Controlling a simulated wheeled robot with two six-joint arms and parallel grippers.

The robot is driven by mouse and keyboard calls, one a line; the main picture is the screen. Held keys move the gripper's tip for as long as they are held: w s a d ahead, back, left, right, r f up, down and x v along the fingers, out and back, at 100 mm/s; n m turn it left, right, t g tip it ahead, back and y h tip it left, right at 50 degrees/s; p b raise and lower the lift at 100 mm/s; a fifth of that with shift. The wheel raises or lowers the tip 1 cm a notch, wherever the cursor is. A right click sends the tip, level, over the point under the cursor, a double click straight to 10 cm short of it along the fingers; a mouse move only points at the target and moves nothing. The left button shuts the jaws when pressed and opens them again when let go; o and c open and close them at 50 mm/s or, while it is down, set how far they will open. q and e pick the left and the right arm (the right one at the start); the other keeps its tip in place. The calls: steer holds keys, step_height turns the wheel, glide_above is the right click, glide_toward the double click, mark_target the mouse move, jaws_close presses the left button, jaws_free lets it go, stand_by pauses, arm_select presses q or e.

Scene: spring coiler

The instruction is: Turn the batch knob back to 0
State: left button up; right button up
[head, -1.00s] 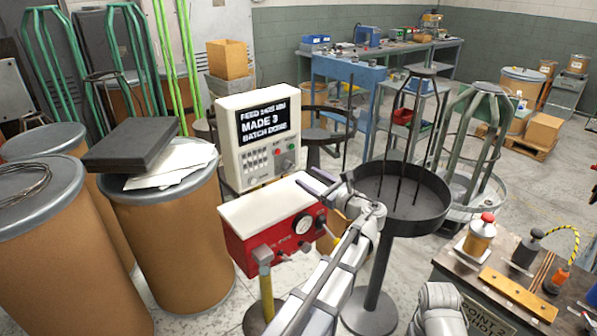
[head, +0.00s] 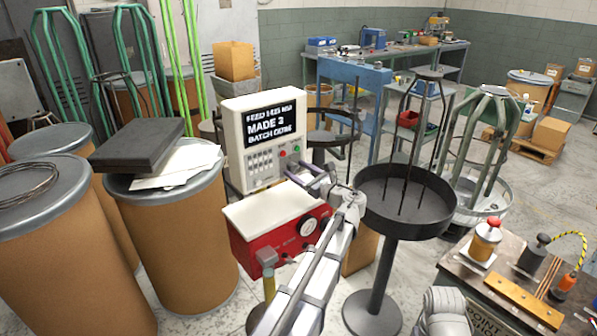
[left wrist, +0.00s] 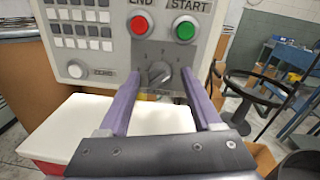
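The coiler's control cabinet (head: 234,130) is cream, with a screen (head: 270,125) that reads "MADE 3" and "BATCH DONE". In the left wrist view, a dark grey knob (left wrist: 160,75) with a numbered scale sits below the red END button (left wrist: 140,27) and green START button (left wrist: 185,28). I cannot read the knob's setting clearly. My left gripper (head: 303,174) is at the lower right of the cabinet. In the wrist view its purple fingers (left wrist: 163,70) are apart, with the knob between them; contact cannot be told. My right gripper is not in view.
A red box with a white top (head: 268,215) stands below the panel, under my left gripper. A round black tray on a stand (head: 376,218) is to the right. A fibre drum (head: 180,240) is at the left.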

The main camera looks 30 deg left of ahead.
arm_select(q)
jaws_close()
stand_by(0.3)
